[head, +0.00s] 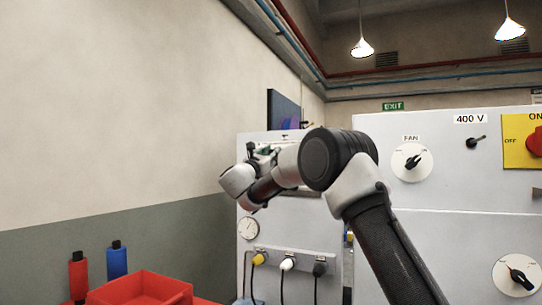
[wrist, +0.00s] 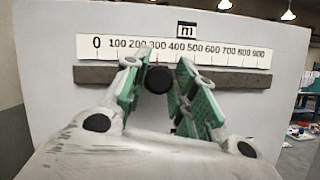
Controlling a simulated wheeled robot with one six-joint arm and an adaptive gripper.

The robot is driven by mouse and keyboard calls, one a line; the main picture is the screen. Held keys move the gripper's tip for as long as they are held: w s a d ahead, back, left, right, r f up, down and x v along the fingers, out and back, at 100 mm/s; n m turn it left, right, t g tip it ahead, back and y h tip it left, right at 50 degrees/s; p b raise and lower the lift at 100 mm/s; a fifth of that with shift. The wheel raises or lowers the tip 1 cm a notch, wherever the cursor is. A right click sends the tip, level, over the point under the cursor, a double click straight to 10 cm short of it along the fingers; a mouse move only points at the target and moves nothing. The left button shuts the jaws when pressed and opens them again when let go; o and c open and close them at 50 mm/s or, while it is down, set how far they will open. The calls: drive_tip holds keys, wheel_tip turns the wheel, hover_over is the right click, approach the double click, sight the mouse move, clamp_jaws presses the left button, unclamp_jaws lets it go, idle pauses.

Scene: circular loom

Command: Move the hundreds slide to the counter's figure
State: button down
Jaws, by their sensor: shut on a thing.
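In the wrist view, the hundreds slide's black knob (wrist: 157,79) sits on a grey rail (wrist: 230,78) under a white scale (wrist: 215,52) numbered 0 to 900. A thin red pointer above the knob stands at about the 300 mark. My gripper (wrist: 160,72) has its green-padded fingers on either side of the knob and is shut on it. In the head view, my gripper (head: 264,152) is up against the left grey cabinet (head: 275,225), and my arm hides most of the scale. No counter figure can be read in either view.
A dial gauge (head: 249,228) and a row of plugged cables (head: 288,263) are low on the left cabinet. A larger cabinet with a FAN knob (head: 411,162) and a red switch (head: 535,141) stands right. A red bin (head: 140,288) is at lower left.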

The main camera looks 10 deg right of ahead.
drive_tip(key=c, duration=1.2)
unclamp_jaws()
drive_tip(key=v, duration=1.2)
drive_tip(key=shift+a, duration=0.1)
